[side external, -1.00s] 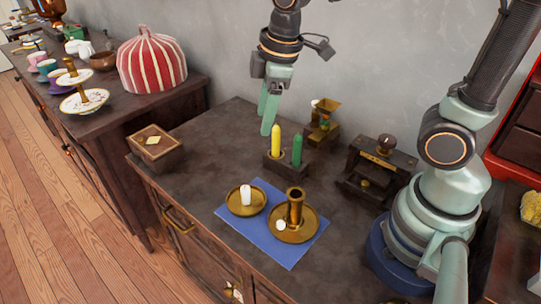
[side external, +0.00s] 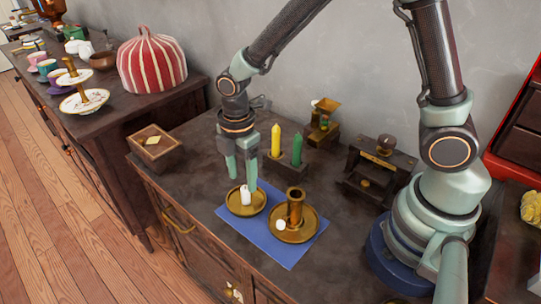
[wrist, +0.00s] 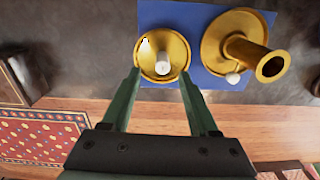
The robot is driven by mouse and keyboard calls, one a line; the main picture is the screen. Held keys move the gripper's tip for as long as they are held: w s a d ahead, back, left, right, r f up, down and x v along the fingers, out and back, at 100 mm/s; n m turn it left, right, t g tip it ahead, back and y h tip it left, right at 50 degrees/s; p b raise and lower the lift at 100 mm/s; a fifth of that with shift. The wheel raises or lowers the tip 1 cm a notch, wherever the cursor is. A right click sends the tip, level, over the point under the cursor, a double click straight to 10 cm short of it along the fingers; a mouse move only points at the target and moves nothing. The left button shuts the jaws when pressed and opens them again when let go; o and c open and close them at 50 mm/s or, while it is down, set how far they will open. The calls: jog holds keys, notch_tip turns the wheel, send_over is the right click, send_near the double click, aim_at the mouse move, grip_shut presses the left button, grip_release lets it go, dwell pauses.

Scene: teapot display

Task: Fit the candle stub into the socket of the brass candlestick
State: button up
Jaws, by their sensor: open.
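The white candle stub (side external: 245,195) stands upright on a small brass dish (side external: 233,207) on the blue mat (side external: 280,256). The brass candlestick (side external: 295,208) with its upright tubular socket stands to the right on the same mat. My gripper (side external: 240,179) is above the dish, fingers pointing down, open and empty. In the wrist view the stub (wrist: 162,67) shows between and just beyond the open fingertips (wrist: 160,72), apart from both as far as I can tell. The candlestick's socket (wrist: 271,67) shows to the right there, its mouth open.
A holder (side external: 286,166) with a yellow candle and a green candle stands behind the mat. A small white piece (side external: 281,225) is on the candlestick's dish. A wooden box (side external: 155,147) sits at the left edge, and a dark wooden stand (side external: 378,170) is at the right.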

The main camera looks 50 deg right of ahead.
aim_at(245, 188)
jog(key=shift+s+d+f, duration=0.1)
jog(key=shift+f, duration=1.3)
jog(key=shift+s+d+f, duration=0.1)
jog(key=shift+f, duration=1.25)
grip_shut()
